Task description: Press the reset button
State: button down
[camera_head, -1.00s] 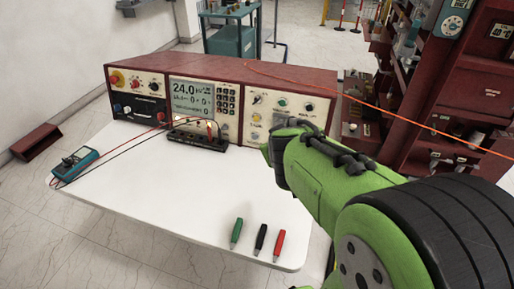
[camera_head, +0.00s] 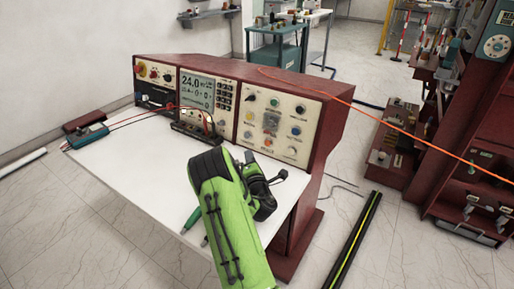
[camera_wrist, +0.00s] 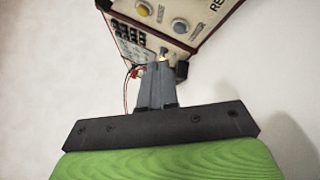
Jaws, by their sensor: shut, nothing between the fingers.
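The right-hand control panel (camera_head: 275,125) on the red test console (camera_head: 325,125) carries several coloured buttons and knobs. In the wrist view, part of the panel shows upside down at the top, with a yellow button (camera_wrist: 145,10) and a grey-blue button (camera_wrist: 180,25). Large letters starting "RE" are cut off by the frame beside them. I cannot tell which button is the reset. My gripper (camera_wrist: 160,64) is shut and empty, its tips below the panel's edge in the picture. I cannot tell whether they touch it. In the head view the fingertips are not clear.
The white table (camera_head: 130,165) stands before the console. A blue multimeter (camera_head: 88,136) with red and black leads lies at its left. A green probe (camera_head: 192,218) is partly hidden by my arm. An orange cable (camera_head: 420,140) runs past at right.

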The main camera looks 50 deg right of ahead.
aim_at(268, 143)
jog(key=shift+r, duration=0.1)
jog(key=shift+d+p, duration=0.3)
jog(key=shift+p, duration=0.2)
jog(key=d+p, duration=0.1)
jog(key=d, duration=0.1)
jog(key=d+f+p, duration=0.1)
jog(key=d+p, duration=0.3)
jog(key=shift+w+d+f, duration=0.25)
jog(key=shift+d+f, duration=0.05)
jog(key=shift+d, duration=0.05)
jog(key=shift+w+d+f+p, duration=0.1)
jog(key=shift+d+f+p, duration=0.2)
jog(key=shift+d, duration=0.35)
dwell(0.8)
jog(key=shift+d, duration=0.4)
jog(key=shift+d+f, duration=0.15)
jog(key=shift+d, duration=0.3)
dwell(0.5)
jog(key=shift+a, duration=0.1)
jog(key=shift+a+r+b, duration=0.2)
jog(key=shift+a+b, duration=0.2)
jog(key=shift+a, duration=0.35)
